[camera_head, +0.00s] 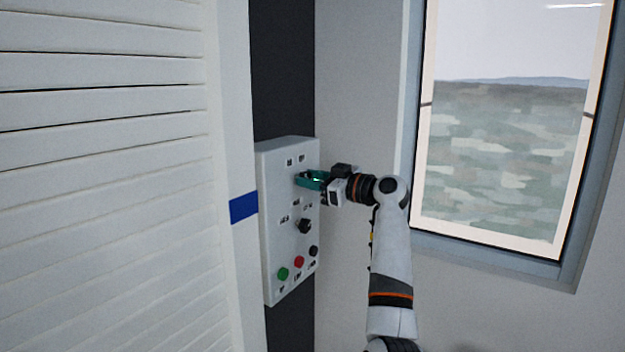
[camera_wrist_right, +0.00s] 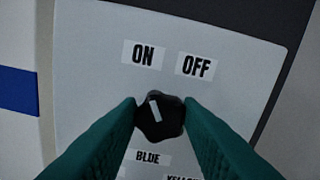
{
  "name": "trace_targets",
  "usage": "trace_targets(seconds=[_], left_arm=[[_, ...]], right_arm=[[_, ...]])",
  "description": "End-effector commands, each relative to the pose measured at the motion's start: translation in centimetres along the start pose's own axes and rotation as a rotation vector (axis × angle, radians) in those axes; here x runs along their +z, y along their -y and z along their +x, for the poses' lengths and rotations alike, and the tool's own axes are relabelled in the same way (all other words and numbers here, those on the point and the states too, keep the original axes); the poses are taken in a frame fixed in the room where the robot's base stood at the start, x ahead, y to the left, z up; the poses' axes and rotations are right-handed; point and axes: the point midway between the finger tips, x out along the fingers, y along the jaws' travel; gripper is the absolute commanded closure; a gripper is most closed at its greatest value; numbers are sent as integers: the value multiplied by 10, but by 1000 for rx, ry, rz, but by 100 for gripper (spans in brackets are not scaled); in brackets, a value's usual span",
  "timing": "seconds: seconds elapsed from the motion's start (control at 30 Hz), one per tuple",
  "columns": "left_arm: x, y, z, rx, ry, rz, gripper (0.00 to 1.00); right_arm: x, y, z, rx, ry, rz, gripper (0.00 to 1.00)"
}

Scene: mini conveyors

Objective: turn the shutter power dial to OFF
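The shutter power dial (camera_wrist_right: 166,124) is a black knob with a white pointer mark. It sits on the white control panel (camera_head: 272,215) below the ON label (camera_wrist_right: 143,54) and the OFF label (camera_wrist_right: 196,66). The pointer leans up and to the left, toward ON. My right gripper (camera_wrist_right: 160,104) has its teal fingers on both sides of the dial, and they appear to touch it. In the head view, the right gripper (camera_head: 311,181) is at the upper part of the panel and mostly hides the dial. My left gripper is not in view.
Below on the panel are a second black dial (camera_head: 305,226), a green button (camera_head: 283,274), a red button (camera_head: 299,262) and a black button (camera_head: 314,251). White slatted shutters (camera_head: 100,180) stand at the left. A window (camera_head: 500,150) is at the right.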

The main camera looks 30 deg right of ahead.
Motion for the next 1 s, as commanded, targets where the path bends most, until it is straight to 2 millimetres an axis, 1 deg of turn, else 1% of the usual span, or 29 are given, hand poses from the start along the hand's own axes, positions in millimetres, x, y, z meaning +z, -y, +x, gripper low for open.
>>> trace_targets(seconds=[0.03, 0.07, 0.27, 0.47, 0.67, 1.0], left_arm=[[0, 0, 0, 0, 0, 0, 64], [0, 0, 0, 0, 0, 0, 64], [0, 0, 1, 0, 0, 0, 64], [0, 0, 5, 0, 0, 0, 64], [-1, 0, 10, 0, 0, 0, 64], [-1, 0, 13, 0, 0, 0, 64]], right_arm=[[0, 0, 0, 0, 0, 0, 88], [0, 0, 0, 0, 0, 0, 90], [0, 0, 0, 0, -1, 15, 90], [-1, 0, 0, 0, -1, 88, 90], [-2, 2, -1, -1, -1, 233, 90], [-1, 3, 0, -1, -1, 553, 90]])
